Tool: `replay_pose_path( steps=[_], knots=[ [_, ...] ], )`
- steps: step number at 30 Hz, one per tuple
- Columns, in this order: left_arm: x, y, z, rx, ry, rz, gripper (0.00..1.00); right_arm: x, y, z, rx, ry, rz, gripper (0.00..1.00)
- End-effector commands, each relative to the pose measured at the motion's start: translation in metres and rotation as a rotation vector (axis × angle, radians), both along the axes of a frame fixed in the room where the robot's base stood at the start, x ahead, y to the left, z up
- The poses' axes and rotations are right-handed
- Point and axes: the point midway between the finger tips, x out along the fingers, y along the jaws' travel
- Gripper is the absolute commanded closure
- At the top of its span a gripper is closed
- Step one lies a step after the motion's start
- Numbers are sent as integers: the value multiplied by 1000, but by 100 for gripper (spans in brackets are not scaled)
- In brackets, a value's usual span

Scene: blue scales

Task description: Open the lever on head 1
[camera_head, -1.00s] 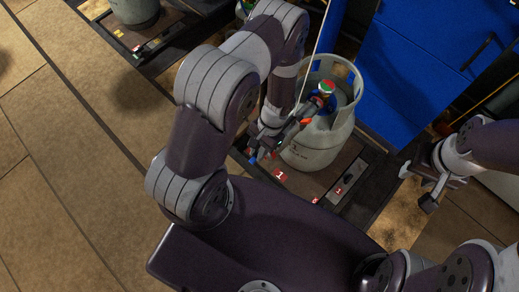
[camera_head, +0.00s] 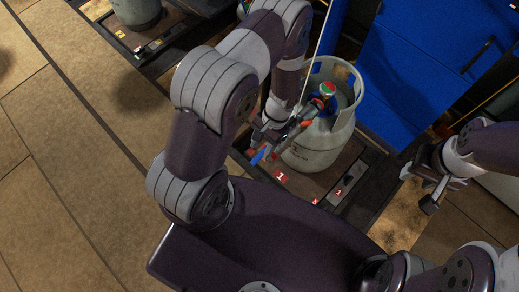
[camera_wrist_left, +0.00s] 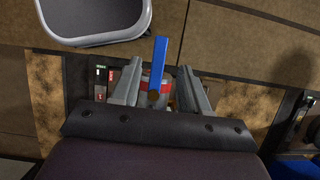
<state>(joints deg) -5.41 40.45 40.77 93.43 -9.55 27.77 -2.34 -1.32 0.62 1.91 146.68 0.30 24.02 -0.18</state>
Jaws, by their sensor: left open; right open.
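A grey gas cylinder (camera_head: 322,148) stands on the scale platform marked with a red 1 (camera_head: 282,177). The filling head (camera_head: 326,91), with a green and red top, sits inside the cylinder's collar. A blue lever (camera_head: 260,156) shows by my left gripper (camera_head: 270,139), on the cylinder's left side. In the left wrist view the blue lever (camera_wrist_left: 158,66) stands between the two spread fingers of my left gripper (camera_wrist_left: 162,72); I cannot tell whether either finger touches it. My right gripper (camera_head: 430,190) is open and empty at the right, away from the cylinder.
A blue cabinet (camera_head: 415,75) stands behind the cylinder. Another cylinder (camera_head: 136,12) stands on a scale at the upper left. A thin pale hose (camera_head: 320,50) runs up from near the head. The tiled floor (camera_head: 65,175) at the left is clear.

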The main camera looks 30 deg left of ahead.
Motion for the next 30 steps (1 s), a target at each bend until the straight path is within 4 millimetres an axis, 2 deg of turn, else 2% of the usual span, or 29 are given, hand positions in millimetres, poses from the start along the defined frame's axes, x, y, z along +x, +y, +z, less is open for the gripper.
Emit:
replay_pose_path(
  steps=[1,6,11,15,30],
  knots=[
    [7,-2,17,0,-7,-1,55,0,0,5,0,0,0,57],
    [23,-7,58,-1,-5,-1,55,0,0,11,0,0,0,57],
    [32,-10,80,-1,-3,0,55,0,0,13,0,0,0,57],
    [34,-10,86,0,-1,0,55,0,0,13,0,0,0,57],
    [35,-10,85,0,-5,4,55,0,0,13,0,0,0,57]
  ],
)
